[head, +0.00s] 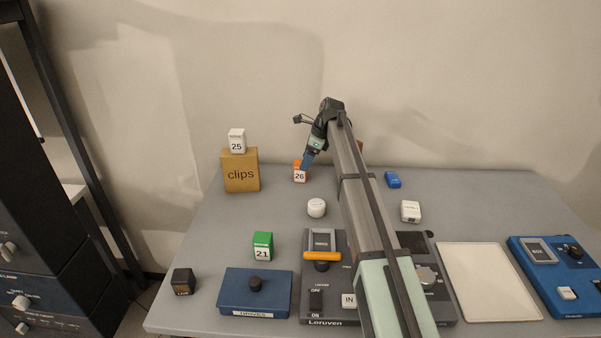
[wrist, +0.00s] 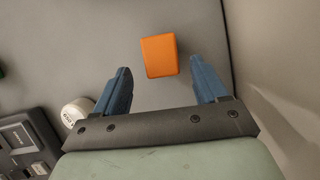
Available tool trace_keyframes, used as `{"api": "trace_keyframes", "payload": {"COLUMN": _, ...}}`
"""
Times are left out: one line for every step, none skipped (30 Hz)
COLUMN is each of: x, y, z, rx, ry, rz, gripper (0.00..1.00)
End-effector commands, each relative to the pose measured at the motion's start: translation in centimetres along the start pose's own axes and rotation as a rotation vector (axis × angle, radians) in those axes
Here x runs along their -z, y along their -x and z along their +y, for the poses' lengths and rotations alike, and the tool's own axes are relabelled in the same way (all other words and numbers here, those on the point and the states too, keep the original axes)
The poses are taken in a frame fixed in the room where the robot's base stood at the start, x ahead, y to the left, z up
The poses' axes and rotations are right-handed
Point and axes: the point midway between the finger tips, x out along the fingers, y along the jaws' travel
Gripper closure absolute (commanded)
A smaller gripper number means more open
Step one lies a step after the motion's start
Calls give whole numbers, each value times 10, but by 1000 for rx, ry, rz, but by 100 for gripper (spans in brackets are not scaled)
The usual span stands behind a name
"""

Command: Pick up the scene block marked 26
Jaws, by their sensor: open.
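The block marked 26 (head: 299,175) is orange with a white front label and stands upright towards the back of the grey table. In the wrist view its plain orange top (wrist: 159,56) lies just beyond the fingertips, about midway between them. My gripper (head: 306,164) is above the block in the head view, and one finger overlaps the block's top edge there. In the wrist view my gripper's two blue fingers (wrist: 160,75) are spread apart with nothing between them. Whether a finger touches the block cannot be told.
A clips box (head: 241,175) carrying white block 25 (head: 237,141) stands left. A round white item (head: 316,208) is nearer the front, with green block 21 (head: 262,246) further forward. A blue item (head: 392,180) lies right of my arm. A wall rises behind the table.

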Motion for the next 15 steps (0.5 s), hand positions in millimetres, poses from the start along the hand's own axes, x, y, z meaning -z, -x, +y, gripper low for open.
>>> {"api": "trace_keyframes", "payload": {"x": 0, "y": -7, "z": 0, "rx": 0, "ry": 0, "rz": 0, "gripper": 28}}
{"api": "trace_keyframes", "payload": {"x": 0, "y": -9, "z": 0, "rx": 0, "ry": 0, "rz": 0, "gripper": 28}}
{"api": "trace_keyframes", "payload": {"x": 0, "y": -12, "z": 0, "rx": 0, "ry": 0, "rz": 0, "gripper": 28}}
{"api": "trace_keyframes", "payload": {"x": 0, "y": -14, "z": 0, "rx": 0, "ry": 0, "rz": 0, "gripper": 28}}
{"api": "trace_keyframes", "payload": {"x": 0, "y": -15, "z": 0, "rx": 0, "ry": 0, "rz": 0, "gripper": 28}}
{"api": "trace_keyframes", "payload": {"x": 0, "y": -16, "z": 0, "rx": 0, "ry": 0, "rz": 0, "gripper": 28}}
{"api": "trace_keyframes", "payload": {"x": 0, "y": -18, "z": 0, "rx": 0, "ry": 0, "rz": 0, "gripper": 28}}
{"api": "trace_keyframes", "payload": {"x": 0, "y": -19, "z": 0, "rx": 0, "ry": 0, "rz": 0, "gripper": 28}}
{"api": "trace_keyframes", "payload": {"x": -1, "y": -21, "z": -1, "rx": 0, "ry": 0, "rz": 0, "gripper": 28}}
{"api": "trace_keyframes", "payload": {"x": -2, "y": -24, "z": -1, "rx": 0, "ry": 0, "rz": 0, "gripper": 28}}
{"api": "trace_keyframes", "payload": {"x": -2, "y": -27, "z": -1, "rx": 0, "ry": 0, "rz": 0, "gripper": 28}}
{"api": "trace_keyframes", "payload": {"x": -3, "y": -31, "z": -2, "rx": 0, "ry": 0, "rz": 0, "gripper": 28}}
{"api": "trace_keyframes", "payload": {"x": -4, "y": -34, "z": -2, "rx": 0, "ry": 0, "rz": 0, "gripper": 28}}
{"api": "trace_keyframes", "payload": {"x": -4, "y": -38, "z": -3, "rx": 0, "ry": 0, "rz": 0, "gripper": 28}}
{"api": "trace_keyframes", "payload": {"x": -6, "y": -44, "z": -3, "rx": -1, "ry": 0, "rz": 0, "gripper": 28}}
